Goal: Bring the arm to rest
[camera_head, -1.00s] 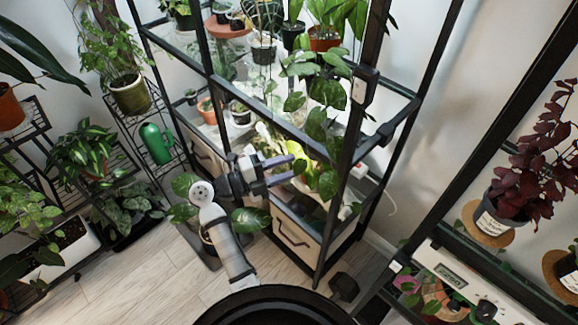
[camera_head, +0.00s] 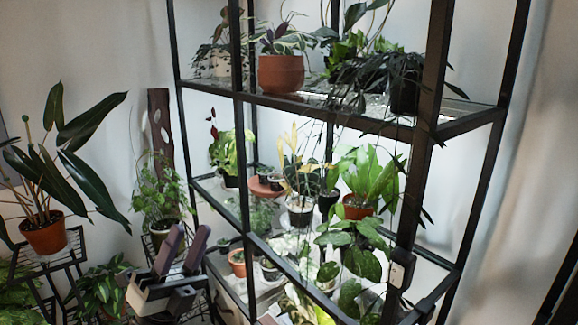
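My gripper (camera_head: 187,246) is at the lower left of the head view, in front of the black-framed plant shelf (camera_head: 240,170). Its two dark fingers point up and stand apart with a gap between them. Nothing shows between the fingers. The rest of my arm is below the picture's lower edge and hidden.
The glass-shelved rack holds several potted plants, among them a terracotta pot (camera_head: 281,73) on the upper shelf. A large-leaved plant in an orange pot (camera_head: 44,236) stands on a wire stand at left. A bare wall (camera_head: 500,170) is at right.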

